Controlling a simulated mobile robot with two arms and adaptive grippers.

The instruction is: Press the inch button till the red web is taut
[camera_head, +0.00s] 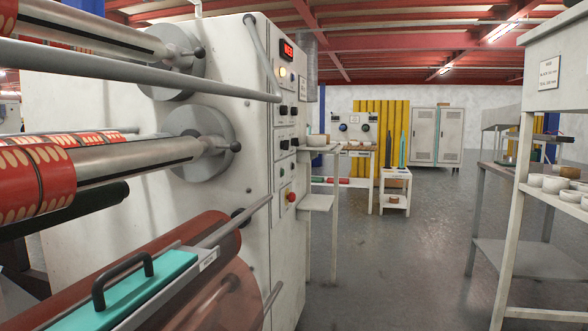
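The rewinding machine (225,130) fills the left half of the head view. Its narrow side carries a control panel with a lit red display (287,49), a lit amber lamp or button (282,72), several dark knobs and a red mushroom button (291,197). I cannot tell which control is the inch button; the labels are too small to read. Red printed web (35,185) is wound on the shafts at the left edge. A plain reddish roll (215,260) sits lower down, partly behind a guard. I cannot tell how taut the web is. Neither gripper is in view.
A teal cover with a black handle (122,280) and long metal bars stand in the near left. A shelf rack (510,210) with white rolls stands at right. Small side tables, yellow panels (378,130) and a grey cabinet (436,136) are behind. The floor (400,270) between is clear.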

